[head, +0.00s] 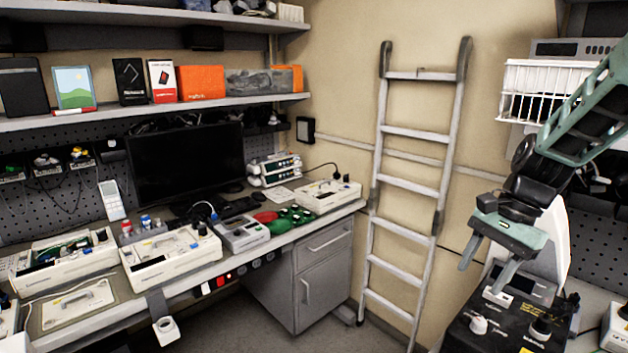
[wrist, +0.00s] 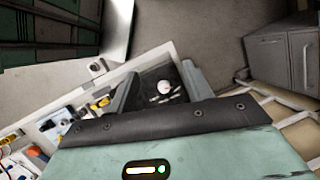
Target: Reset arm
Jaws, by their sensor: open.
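My gripper (head: 486,267) is at the right of the head view, at the end of my raised arm, with its fingers pointing down. The fingers are apart with nothing between them. In the wrist view, the two grey fingertips of my gripper (wrist: 160,90) frame a black device with a white knob (wrist: 164,87) beyond them. The black device (head: 505,325) stands below the gripper in the head view. Opened pump housings (head: 170,258) lie on the workbench at the left, well away from the gripper.
A ladder (head: 410,185) leans on the wall between the bench and my arm. A dark monitor (head: 187,165) stands on the bench, with shelves above. A white rack (head: 545,88) hangs behind my arm. A grey cabinet (head: 322,275) stands under the bench end.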

